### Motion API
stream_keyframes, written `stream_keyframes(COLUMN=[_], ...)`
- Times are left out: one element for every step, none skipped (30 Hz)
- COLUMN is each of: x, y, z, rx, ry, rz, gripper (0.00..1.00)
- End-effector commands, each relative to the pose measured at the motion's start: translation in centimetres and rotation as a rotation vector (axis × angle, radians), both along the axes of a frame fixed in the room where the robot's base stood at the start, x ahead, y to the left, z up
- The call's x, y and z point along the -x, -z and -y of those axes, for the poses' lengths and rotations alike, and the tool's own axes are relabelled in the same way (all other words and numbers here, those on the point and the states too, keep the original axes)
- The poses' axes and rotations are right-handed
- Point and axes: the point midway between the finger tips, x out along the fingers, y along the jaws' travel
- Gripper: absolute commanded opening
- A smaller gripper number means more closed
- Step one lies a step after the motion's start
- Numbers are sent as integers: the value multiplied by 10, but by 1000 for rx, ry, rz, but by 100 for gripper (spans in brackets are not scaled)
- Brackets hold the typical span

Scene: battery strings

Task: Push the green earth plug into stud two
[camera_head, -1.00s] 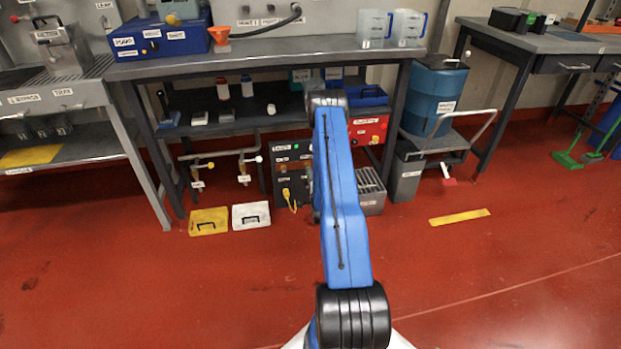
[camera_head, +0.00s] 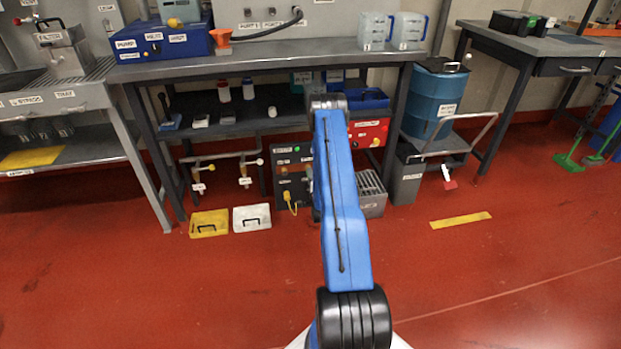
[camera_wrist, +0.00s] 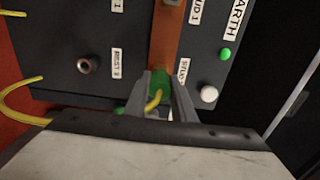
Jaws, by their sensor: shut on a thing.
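In the wrist view the green earth plug (camera_wrist: 160,82) sits between the two grey fingers of my gripper (camera_wrist: 165,88), which is shut on it. A yellow cable (camera_wrist: 154,101) comes off the plug. The plug is at the lower end of an orange-brown bar (camera_wrist: 166,40) on the dark panel (camera_wrist: 60,50), beside a partly covered label reading "STUD" (camera_wrist: 183,70). Stud two itself is hidden behind the plug and fingers, so I cannot tell whether the plug touches it. In the head view my arm hides the gripper and plug.
On the panel are a "REST 2" socket (camera_wrist: 87,65), a small green button or lamp (camera_wrist: 225,54) and a white knob (camera_wrist: 208,93). In the head view a yellow case (camera_head: 208,231) and a white case (camera_head: 252,226) lie on the floor. The bench (camera_head: 260,72) overhangs the panel.

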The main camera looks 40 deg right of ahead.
Motion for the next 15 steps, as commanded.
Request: stream_keyframes(x=[-1, -2, -2, -3, -3, -4, -4, -5, -5, -5, -5, -5, -5, -5, -5], y=[0, 0, 0, 0, 0, 0, 0, 0, 0, 0, 0, 0, 0, 0, 0], z=[1, 1, 1, 2, 2, 2, 3, 3, 3, 3, 3, 3, 3, 3, 3], rx=[0, 0, 0, 0, 0, 0, -1, -1, -1, -1, -1, -1, -1, -1, -1], ry=[0, 0, 0, 0, 0, 0, 0, 0, 0, 0, 0, 0, 0, 0, 0], rz=[0, 0, 0, 0, 0, 0, -1, -1, -1, -1, -1, -1, -1, -1, -1], gripper=[0, 0, 0, 0, 0, 0, 0, 0, 28, 35, 42, 45, 45, 45, 45])
